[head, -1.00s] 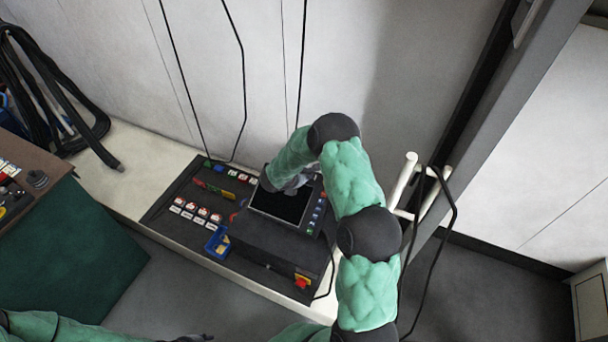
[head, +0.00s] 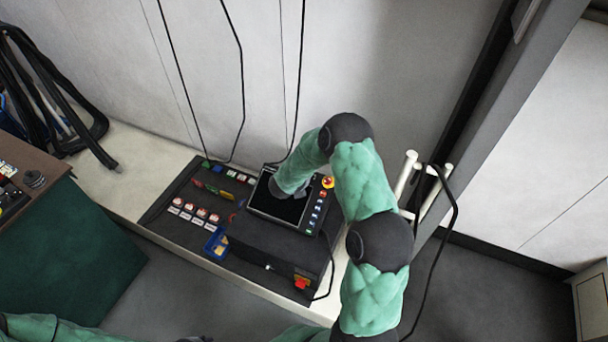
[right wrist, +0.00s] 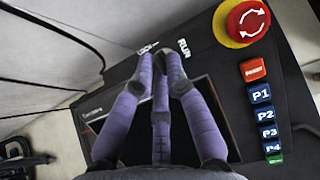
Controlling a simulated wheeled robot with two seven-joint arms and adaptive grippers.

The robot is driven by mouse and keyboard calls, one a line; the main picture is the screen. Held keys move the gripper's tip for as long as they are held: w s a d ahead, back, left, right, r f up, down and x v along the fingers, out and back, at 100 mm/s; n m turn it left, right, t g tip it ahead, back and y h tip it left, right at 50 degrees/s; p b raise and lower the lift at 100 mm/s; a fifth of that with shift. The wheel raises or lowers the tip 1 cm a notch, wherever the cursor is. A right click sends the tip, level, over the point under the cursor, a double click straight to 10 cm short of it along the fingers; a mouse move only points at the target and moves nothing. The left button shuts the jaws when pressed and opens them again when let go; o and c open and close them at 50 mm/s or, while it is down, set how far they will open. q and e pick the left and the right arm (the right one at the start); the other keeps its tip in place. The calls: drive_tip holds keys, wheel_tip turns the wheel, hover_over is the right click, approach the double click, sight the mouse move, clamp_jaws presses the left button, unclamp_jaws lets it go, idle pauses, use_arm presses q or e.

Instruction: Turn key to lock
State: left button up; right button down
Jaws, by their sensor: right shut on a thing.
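The control panel (head: 265,243) lies on a pale bench, with a dark screen (head: 268,203) set in it. In the right wrist view the purple fingers of my right gripper (right wrist: 161,58) come together just below the LOCK label (right wrist: 147,48) and the RUN label (right wrist: 184,47). They are shut at the key switch; the key itself is hidden between the fingertips, so its angle cannot be seen. In the head view my right arm covers the switch.
A red emergency stop on a yellow base (right wrist: 242,22) sits close right of the fingers, above a column of buttons (right wrist: 262,112). White rails (head: 405,173) and a hanging cable (head: 452,210) are at the right.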

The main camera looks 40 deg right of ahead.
drive_tip(key=shift+w+d+r, duration=0.2)
drive_tip(key=shift+w+r, duration=0.1)
drive_tip(key=shift+r, duration=0.05)
drive_tip(key=c, duration=1.2)
unclamp_jaws()
drive_tip(key=shift+f, duration=0.1)
drive_tip(key=shift+c, duration=0.2)
drive_tip(key=shift+s+a+f, duration=0.1)
drive_tip(key=shift+a, duration=0.1)
drive_tip(key=v, duration=1.2)
